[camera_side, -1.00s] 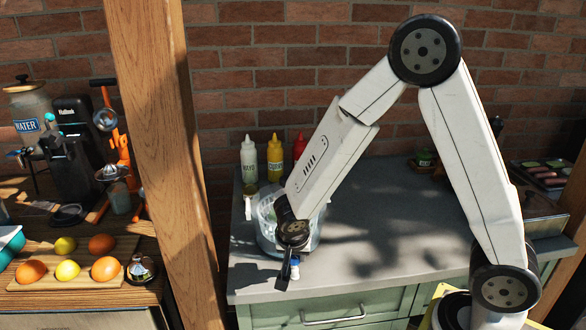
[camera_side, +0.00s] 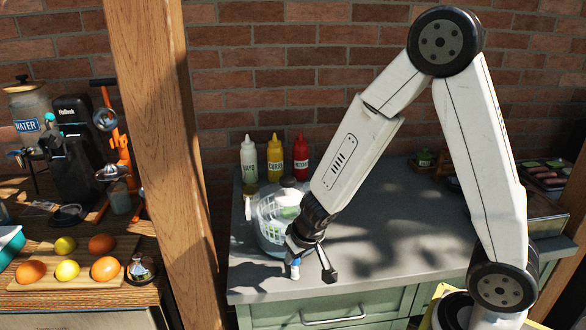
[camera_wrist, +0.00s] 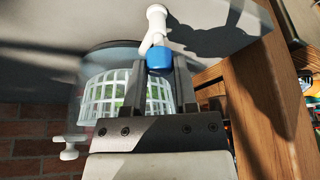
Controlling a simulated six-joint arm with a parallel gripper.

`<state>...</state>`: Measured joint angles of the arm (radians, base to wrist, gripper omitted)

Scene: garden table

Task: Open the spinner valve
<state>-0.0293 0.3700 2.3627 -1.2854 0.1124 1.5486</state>
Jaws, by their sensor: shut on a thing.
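The salad spinner (camera_side: 270,222) is a clear bowl with a white slotted basket, standing near the left front of the grey counter; it also fills the left of the wrist view (camera_wrist: 92,105). Green pieces (camera_wrist: 120,96) show inside the basket. Its valve is a white spout (camera_wrist: 155,17) with a blue handle (camera_wrist: 159,58); in the side view the valve (camera_side: 295,270) sits low at the front of the bowl. My gripper (camera_wrist: 160,68) is shut on the blue handle, a finger on either side. In the side view my wrist partly hides the bowl.
Mayo (camera_side: 249,163), mustard (camera_side: 275,160) and ketchup (camera_side: 301,158) bottles stand behind the spinner. A wooden post (camera_side: 160,150) rises to the left. A drawer handle (camera_side: 334,317) juts out below the counter edge.

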